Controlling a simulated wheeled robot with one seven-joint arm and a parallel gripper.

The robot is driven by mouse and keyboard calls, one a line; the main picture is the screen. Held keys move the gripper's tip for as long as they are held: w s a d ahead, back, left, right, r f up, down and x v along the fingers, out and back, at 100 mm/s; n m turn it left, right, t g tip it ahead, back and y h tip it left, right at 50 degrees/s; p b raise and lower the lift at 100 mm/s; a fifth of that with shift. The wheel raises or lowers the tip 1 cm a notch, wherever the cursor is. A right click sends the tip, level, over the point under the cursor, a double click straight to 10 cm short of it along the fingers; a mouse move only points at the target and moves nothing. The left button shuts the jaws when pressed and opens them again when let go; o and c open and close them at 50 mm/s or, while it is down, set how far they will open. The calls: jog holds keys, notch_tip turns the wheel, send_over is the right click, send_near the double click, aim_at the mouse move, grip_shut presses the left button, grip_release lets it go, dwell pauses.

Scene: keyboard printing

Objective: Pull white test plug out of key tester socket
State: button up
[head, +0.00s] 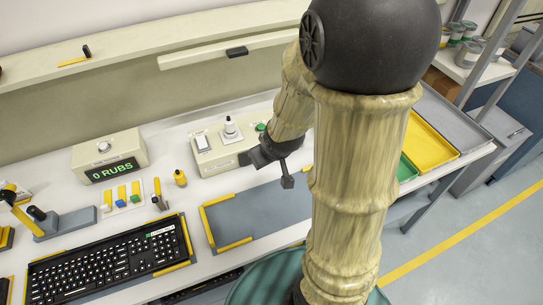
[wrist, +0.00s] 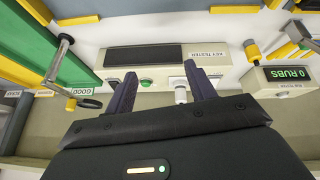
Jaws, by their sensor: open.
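The key tester (head: 213,161) is a pale box at the back of the bench, left of my gripper in the head view. The white test plug (head: 230,128), with a dark tip, stands upright on its top. In the wrist view, the plug (wrist: 180,95) shows between the fingers, closer to the right finger; the socket under it is hidden. My gripper (head: 266,170) is open, at the right side of the tester. Its fingers (wrist: 160,90) reach over the tester (wrist: 164,72) in the wrist view. I cannot tell whether either finger touches the plug.
A green button (head: 260,127) and a white switch (head: 202,142) sit beside the plug. A display box reading "0 RUBS" (head: 110,154) and a keyboard (head: 108,258) are to the left. A grey-blue mat (head: 255,213) lies in front. Yellow (head: 430,136) and green trays are right.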

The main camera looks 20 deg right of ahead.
aim_at(228, 120)
jog(key=w+d+f+n+t+y+b, duration=0.3)
jog(key=w+f+t+y+b, duration=0.3)
jog(key=t+b, duration=0.4)
jog(key=w+n+y, duration=0.1)
jog(key=y, duration=0.1)
jog(key=shift+d+f+y, duration=0.3)
jog(key=shift+d+y, duration=0.05)
jog(key=shift+y, duration=0.05)
jog(key=p+x, duration=0.2)
jog(key=x, duration=1.5)
jog(key=shift+w+a, duration=0.1)
jog(key=shift+a, duration=0.05)
jog(key=shift+r, duration=0.1)
grip_shut()
jog(key=shift+r+p, duration=1)
jog(key=shift+r, duration=0.5)
